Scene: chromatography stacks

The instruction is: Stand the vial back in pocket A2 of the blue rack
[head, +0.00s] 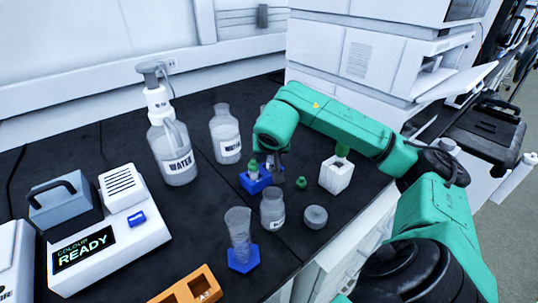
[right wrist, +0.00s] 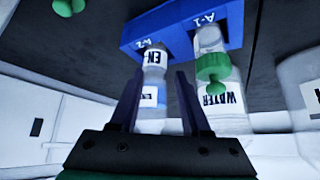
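The blue rack (head: 262,184) stands on the dark bench, and its pockets marked A-1 and A-2 show in the right wrist view (right wrist: 182,22). A green-capped vial (right wrist: 210,62) stands in A-1. A clear vial (right wrist: 155,60) with a dark-lettered label is at A-2, no cap visible on it; whether it is fully seated I cannot tell. My right gripper (right wrist: 160,78) has its fingers on either side of this vial, with a visible gap on the right. In the head view the right gripper (head: 276,170) partly hides the rack. My left gripper is out of view.
A loose green cap (head: 301,184) lies right of the rack. A white block (head: 336,177) holding something green, a clear jar (head: 271,208), a grey round piece (head: 316,215) and a cylinder on a blue foot (head: 239,240) stand close by. Bottles (head: 226,135) stand behind.

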